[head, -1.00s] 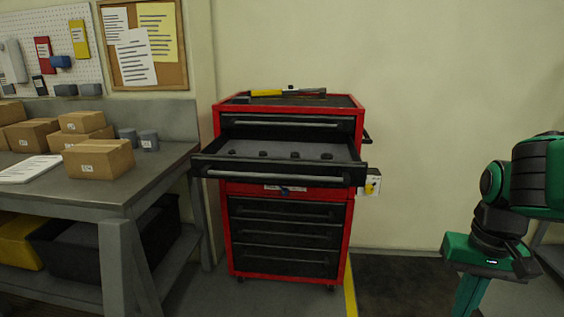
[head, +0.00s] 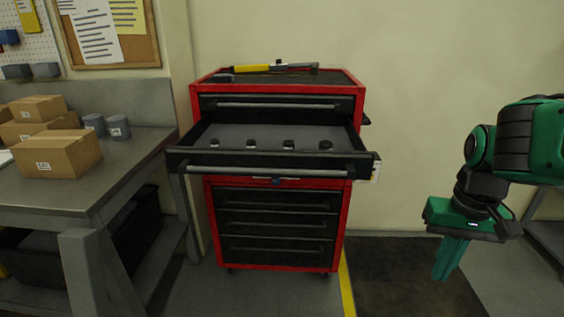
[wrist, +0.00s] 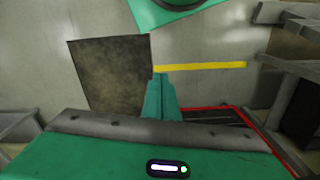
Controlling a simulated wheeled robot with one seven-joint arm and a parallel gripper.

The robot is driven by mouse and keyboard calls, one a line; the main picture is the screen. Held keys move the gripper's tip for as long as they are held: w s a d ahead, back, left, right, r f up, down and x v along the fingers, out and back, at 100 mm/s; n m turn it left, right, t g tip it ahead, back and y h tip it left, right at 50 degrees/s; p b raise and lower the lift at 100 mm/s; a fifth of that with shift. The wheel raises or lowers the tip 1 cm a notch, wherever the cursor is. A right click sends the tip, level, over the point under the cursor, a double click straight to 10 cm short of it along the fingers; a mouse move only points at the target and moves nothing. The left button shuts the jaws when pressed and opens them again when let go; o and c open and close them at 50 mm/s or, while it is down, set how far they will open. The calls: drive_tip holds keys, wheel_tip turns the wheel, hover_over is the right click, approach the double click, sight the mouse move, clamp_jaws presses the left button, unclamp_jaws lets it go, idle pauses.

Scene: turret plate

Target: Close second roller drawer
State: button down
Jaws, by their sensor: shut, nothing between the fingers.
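The second roller drawer (head: 270,171) of the red and black roller cabinet (head: 344,220) is pulled out in the head view. It has a silver bar handle along its front, and several small dark round items lie inside. The drawers above and below it look closed. My gripper (head: 444,278) hangs to the right of the cabinet, fingers pointing down, shut and empty, well apart from the drawer. In the wrist view my gripper's fingers (wrist: 160,80) are together, and a red-edged part of the cabinet shows at lower right.
A workbench (head: 140,150) with cardboard boxes (head: 58,153) and grey cylinders stands close on the left. A yellow-handled tool (head: 252,68) lies on the cabinet top. A dark mat (head: 390,260) and yellow floor line lie right of the cabinet. The floor in front looks clear.

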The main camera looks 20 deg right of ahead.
drive_tip(key=w+a+r+n+t, duration=0.2)
drive_tip(key=w+r+n, duration=0.15)
drive_tip(key=w, duration=0.45)
drive_tip(key=w+a+r+n+t, duration=0.1)
drive_tip(key=w+a+r+n, duration=0.1)
drive_tip(key=w+n, duration=0.45)
drive_tip(key=n+t+y, duration=0.2)
drive_tip(key=n+t, duration=0.2)
drive_tip(key=n, duration=0.5)
approach(283, 161)
drive_tip(key=shift+y, duration=0.3)
drive_tip(key=x, duration=0.4)
drive_tip(key=s+x, duration=0.1)
drive_tip(key=x, duration=0.1)
drive_tip(key=shift+a+f, duration=0.4)
drive_tip(key=shift+f, duration=0.1)
drive_tip(key=shift+w+a+f, duration=0.1)
drive_tip(key=shift+w+f, duration=0.25)
drive_tip(key=shift+f, duration=0.05)
